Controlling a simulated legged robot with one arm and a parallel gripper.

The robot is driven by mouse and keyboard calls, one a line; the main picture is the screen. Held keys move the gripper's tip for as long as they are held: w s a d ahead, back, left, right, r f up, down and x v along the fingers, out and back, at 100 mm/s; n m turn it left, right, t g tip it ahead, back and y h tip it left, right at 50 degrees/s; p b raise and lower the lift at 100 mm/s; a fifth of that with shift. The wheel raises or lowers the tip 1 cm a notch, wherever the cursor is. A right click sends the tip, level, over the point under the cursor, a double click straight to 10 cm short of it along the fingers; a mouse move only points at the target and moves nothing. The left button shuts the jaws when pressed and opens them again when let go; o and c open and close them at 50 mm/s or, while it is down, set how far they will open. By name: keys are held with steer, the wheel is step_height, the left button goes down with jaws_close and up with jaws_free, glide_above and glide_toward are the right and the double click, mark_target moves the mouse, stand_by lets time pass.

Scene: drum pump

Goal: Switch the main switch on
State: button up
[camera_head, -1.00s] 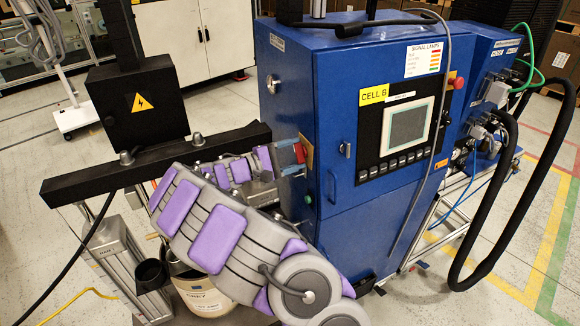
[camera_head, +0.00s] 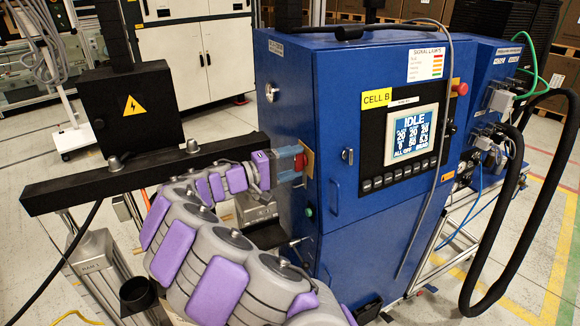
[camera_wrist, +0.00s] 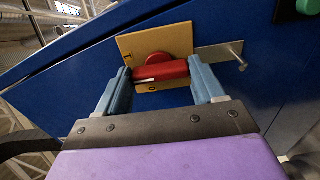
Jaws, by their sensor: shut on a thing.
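The main switch is a red rotary handle (camera_wrist: 163,71) on a yellow plate (camera_wrist: 140,45), fixed to the side of the blue cabinet. In the wrist view the handle lies about crosswise between my blue fingers, which close on its two ends. The head view shows my gripper (camera_head: 292,163) at the same switch (camera_head: 300,161), with the yellow plate (camera_head: 308,150) behind it; the fingers partly hide the handle there. The cabinet's display (camera_head: 410,133) is lit and reads IDLE, with numbers below.
A green button (camera_head: 308,211) sits below the switch on the cabinet side. A black beam (camera_head: 100,180) and a black box with a warning sign (camera_head: 133,110) stand left of the arm. A black hose (camera_head: 520,200) hangs at the right.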

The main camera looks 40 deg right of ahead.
steer(key=shift+d+f, duration=0.1)
steer(key=o, duration=1)
steer(key=shift+d, duration=0.2)
steer(key=shift+o, duration=0.2)
steer(key=p+v, duration=0.3)
steer(key=v, duration=1.4)
steer(key=shift+w+a+p, duration=0.2)
steer(key=shift+a+p, duration=0.05)
steer(key=shift+p, duration=0.15)
